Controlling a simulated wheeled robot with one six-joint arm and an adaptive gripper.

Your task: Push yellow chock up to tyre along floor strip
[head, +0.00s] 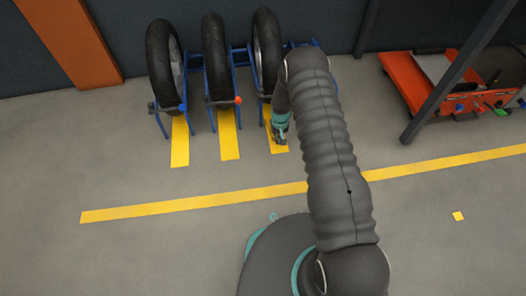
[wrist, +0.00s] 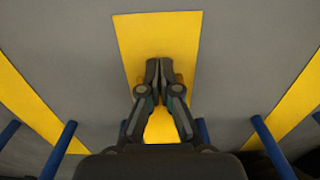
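My gripper (head: 280,136) is low over the right-hand yellow floor strip (head: 279,149), in front of the right-hand tyre (head: 266,45). In the wrist view my gripper (wrist: 159,63) has its two dark fingertips together over the middle of the yellow strip (wrist: 155,30). I see nothing held between them. I cannot make out the yellow chock as a separate shape. Brighter yellow (wrist: 162,126) shows between the finger bases, but I cannot tell whether it is chock or strip. My arm hides part of the right-hand tyre's stand.
A left tyre (head: 163,62) and a middle tyre (head: 214,58) stand in blue racks, with strips (head: 180,145) (head: 229,138) before them. A long yellow line (head: 190,203) crosses the floor. A small yellow square (head: 458,216) lies at right. Red equipment (head: 402,80) stands at back right.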

